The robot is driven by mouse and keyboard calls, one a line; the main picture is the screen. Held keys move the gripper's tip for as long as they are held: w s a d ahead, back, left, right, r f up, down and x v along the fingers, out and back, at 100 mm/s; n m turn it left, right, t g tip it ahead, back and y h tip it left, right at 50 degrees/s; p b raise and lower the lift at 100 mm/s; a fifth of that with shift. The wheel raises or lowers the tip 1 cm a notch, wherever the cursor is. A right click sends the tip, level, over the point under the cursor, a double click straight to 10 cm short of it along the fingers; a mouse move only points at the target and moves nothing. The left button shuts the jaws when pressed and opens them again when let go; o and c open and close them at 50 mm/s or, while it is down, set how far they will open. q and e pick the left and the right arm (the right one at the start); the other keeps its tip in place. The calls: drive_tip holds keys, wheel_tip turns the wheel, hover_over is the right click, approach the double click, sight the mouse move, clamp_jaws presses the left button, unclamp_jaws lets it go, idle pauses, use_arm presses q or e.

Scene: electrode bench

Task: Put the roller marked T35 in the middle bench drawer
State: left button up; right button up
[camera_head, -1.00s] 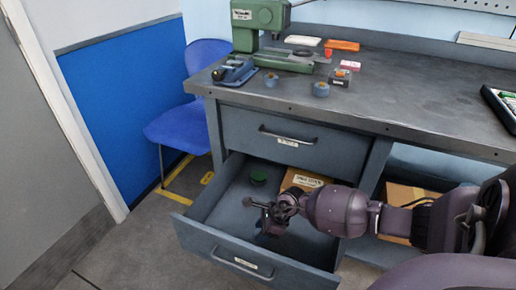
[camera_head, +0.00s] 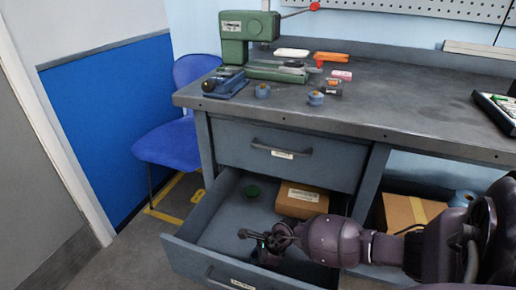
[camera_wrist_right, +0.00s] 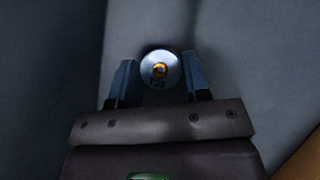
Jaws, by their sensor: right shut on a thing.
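My right gripper (camera_head: 262,242) reaches into an open drawer (camera_head: 215,232) below the shut top drawer (camera_head: 280,152). In the right wrist view, its two fingers close on the sides of a round pale roller (camera_wrist_right: 161,70) with an orange-brown centre. Dark marking on its face looks like T35, but it is dim. The roller is over the grey drawer floor; whether it touches the floor I cannot tell. In the head view the gripper mostly hides it. My left gripper is out of view.
The drawer also holds a green round item (camera_head: 253,191) and a cardboard box (camera_head: 302,200) at the back. On the bench stand a green press (camera_head: 250,45), a blue vice (camera_head: 225,84) and small blue rollers (camera_head: 315,98). A blue chair (camera_head: 170,140) stands left.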

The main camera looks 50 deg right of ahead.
drive_tip(key=o, duration=1)
drive_tip(key=shift+f, duration=0.15)
drive_tip(key=shift+o, duration=0.2)
drive_tip(key=shift+d+r, duration=0.1)
drive_tip(key=shift+r, duration=0.45)
use_arm(q)
drive_tip(key=p, duration=0.2)
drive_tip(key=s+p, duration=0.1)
drive_tip(key=p, duration=0.1)
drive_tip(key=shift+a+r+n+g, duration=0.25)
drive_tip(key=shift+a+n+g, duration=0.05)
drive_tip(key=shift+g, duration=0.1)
use_arm(e)
drive_tip(key=v, duration=1.1)
drive_tip(key=shift+s, duration=0.25)
drive_tip(key=shift+d, duration=0.1)
